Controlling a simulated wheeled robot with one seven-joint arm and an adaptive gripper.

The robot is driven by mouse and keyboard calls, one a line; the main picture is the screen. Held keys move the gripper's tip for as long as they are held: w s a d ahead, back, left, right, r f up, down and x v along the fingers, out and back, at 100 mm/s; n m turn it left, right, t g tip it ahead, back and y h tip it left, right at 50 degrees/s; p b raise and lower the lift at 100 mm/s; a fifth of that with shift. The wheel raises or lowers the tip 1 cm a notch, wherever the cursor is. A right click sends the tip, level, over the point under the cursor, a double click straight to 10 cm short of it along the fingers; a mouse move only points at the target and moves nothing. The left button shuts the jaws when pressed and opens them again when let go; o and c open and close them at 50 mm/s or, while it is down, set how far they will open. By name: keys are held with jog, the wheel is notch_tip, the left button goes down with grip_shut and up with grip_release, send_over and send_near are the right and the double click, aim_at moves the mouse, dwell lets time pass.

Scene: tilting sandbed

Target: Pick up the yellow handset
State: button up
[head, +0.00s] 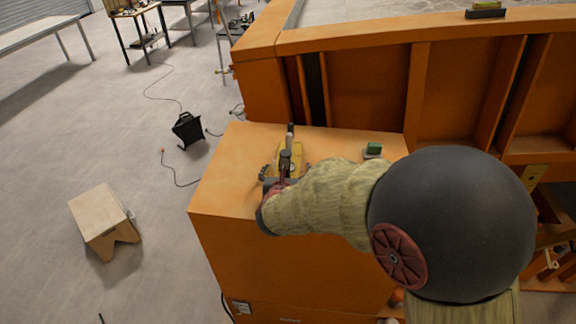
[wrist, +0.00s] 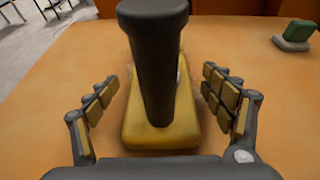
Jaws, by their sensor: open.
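The yellow handset (wrist: 160,130) stands on the orange cabinet top, with a yellow base and a dark grey upright stick (wrist: 153,60) rising from it. In the head view the handset (head: 297,155) shows partly behind my gripper and arm. My gripper (wrist: 160,95) is open, with one padded finger on each side of the handset. In the wrist view gaps show between the fingers and the yellow body. In the head view my gripper (head: 278,172) is over the cabinet top, and its fingers are small and partly hidden.
The orange cabinet top (head: 229,178) is mostly bare. A green button on a grey base (head: 373,150) sits to the right of the handset; it also shows in the wrist view (wrist: 297,34). The tall orange sandbed wall (head: 366,90) rises behind. A wooden stool (head: 100,214) stands on the floor at left.

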jog(key=shift+c, duration=0.2)
jog(key=c, duration=1.5)
jog(key=shift+r, duration=0.1)
jog(key=shift+c, duration=0.3)
